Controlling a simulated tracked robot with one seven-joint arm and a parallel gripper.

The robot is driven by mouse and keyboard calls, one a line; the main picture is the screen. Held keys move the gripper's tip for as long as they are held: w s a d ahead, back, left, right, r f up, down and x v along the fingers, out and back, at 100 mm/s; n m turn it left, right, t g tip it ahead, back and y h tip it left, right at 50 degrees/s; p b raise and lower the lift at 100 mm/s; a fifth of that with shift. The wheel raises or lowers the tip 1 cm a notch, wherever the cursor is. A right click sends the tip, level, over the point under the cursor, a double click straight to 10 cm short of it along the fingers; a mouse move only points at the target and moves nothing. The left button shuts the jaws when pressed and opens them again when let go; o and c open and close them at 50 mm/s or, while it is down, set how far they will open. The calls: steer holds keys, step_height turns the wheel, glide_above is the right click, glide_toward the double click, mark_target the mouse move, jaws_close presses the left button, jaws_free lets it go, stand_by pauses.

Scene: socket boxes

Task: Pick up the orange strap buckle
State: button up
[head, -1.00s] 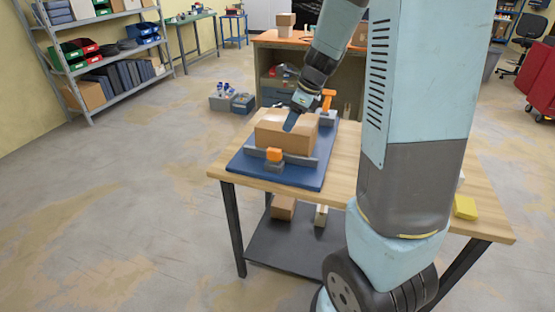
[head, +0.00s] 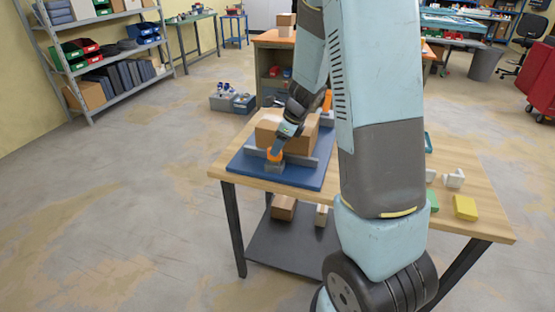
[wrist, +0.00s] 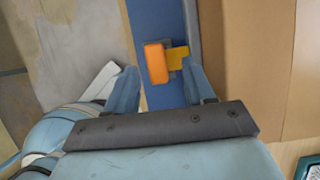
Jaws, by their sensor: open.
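The orange strap buckle (head: 275,154) sits on a grey block at the front edge of the blue board (head: 240,165), in front of the cardboard box (head: 268,131). In the wrist view the orange buckle (wrist: 156,63) shows with a yellow part on its right side. My gripper (head: 279,148) is right at the buckle in the head view and partly covers it. In the wrist view my gripper (wrist: 160,82) is open, with its two blue fingers apart and the buckle just ahead, in line with the gap between them, nearer the right finger.
A grey bar (head: 305,161) runs along the box's front. Another orange part (head: 327,100) stands behind the box. A yellow block (head: 465,207) and white pieces (head: 454,178) lie on the table's right side. Below, a shelf (head: 290,245) holds small boxes.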

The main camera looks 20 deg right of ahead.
mark_target(274, 159)
steer(key=shift+x, duration=2)
steer(key=shift+s+a, duration=0.15)
steer(key=shift+r, duration=0.1)
jaws_close()
